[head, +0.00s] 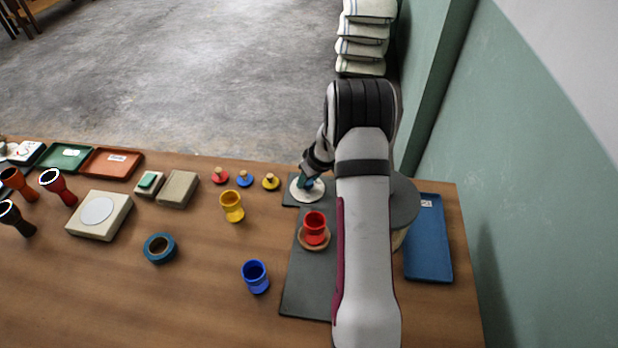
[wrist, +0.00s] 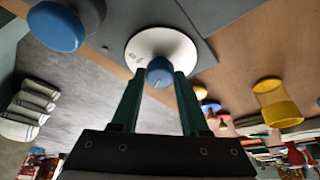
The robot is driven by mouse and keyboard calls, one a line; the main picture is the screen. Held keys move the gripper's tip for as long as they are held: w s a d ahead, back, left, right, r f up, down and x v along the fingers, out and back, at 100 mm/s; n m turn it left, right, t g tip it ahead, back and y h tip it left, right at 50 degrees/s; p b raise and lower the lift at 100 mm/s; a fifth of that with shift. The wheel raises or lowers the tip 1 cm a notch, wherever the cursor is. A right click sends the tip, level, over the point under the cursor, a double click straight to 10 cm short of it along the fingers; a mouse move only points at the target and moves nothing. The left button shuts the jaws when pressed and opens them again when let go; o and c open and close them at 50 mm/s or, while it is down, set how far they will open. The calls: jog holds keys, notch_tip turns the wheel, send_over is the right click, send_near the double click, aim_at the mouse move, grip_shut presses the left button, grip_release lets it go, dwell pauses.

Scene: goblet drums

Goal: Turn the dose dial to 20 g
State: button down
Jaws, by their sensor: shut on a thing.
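The dose dial is a white disc (wrist: 170,44) with a round blue knob (wrist: 160,71) at its centre. In the head view the white disc (head: 307,195) lies at the back of the dark grey base, partly covered by my gripper. My gripper (wrist: 157,78) is shut on the blue knob, one green finger on each side. It also shows in the head view (head: 306,183), reaching down onto the dial. A small light mark shows on the knob. Small dark markings show on the disc, too small to read, so I cannot tell the setting.
A red goblet cup (head: 315,224) stands on a round brown piece on the base. A yellow cup (head: 232,206), a blue cup (head: 255,277) and several small coloured knobbed pieces (head: 244,179) stand to the left. A blue tray (head: 428,240) lies right of my arm.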

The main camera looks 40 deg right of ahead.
jog(key=m+h, duration=0.2)
jog(key=m, duration=0.2)
jog(key=shift+a+m, duration=0.1)
jog(key=shift+m, duration=0.3)
jog(key=shift+m+g, duration=0.3)
jog(key=shift+c, duration=2.1)
grip_release()
jog(key=shift+r, duration=0.1)
jog(key=v, duration=1.5)
jog(key=shift+a+r, duration=0.15)
jog(key=shift+r, duration=0.1)
jog(key=shift+s, duration=0.15)
